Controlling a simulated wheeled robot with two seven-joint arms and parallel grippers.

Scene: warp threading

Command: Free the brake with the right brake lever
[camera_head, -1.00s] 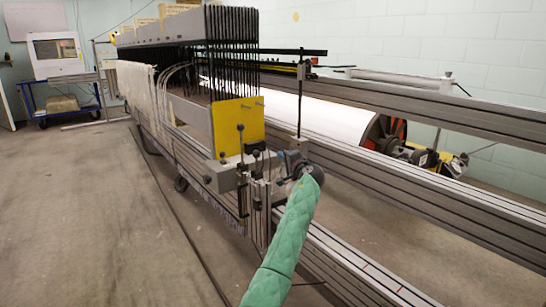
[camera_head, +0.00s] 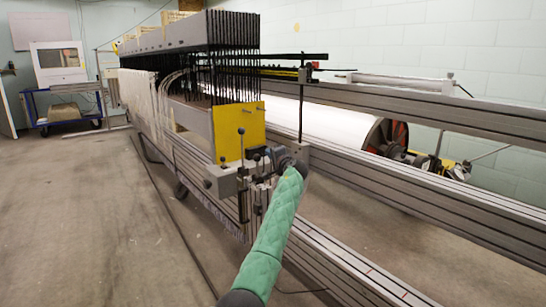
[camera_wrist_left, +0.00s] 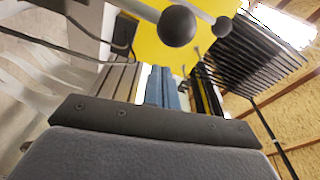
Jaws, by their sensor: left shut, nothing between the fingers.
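A tall thin lever with a black ball knob (camera_head: 241,131) stands upright in front of the yellow plate (camera_head: 240,132) at the near end of the loom. Contact is not visible. My right gripper is out of view.
The loom's grey rails (camera_head: 400,190) run along the right, and a white roll (camera_head: 330,128) lies behind. A grey block (camera_head: 221,181) sits left of the levers. The floor (camera_head: 90,220) at left is clear. A blue cart (camera_head: 62,104) stands far back.

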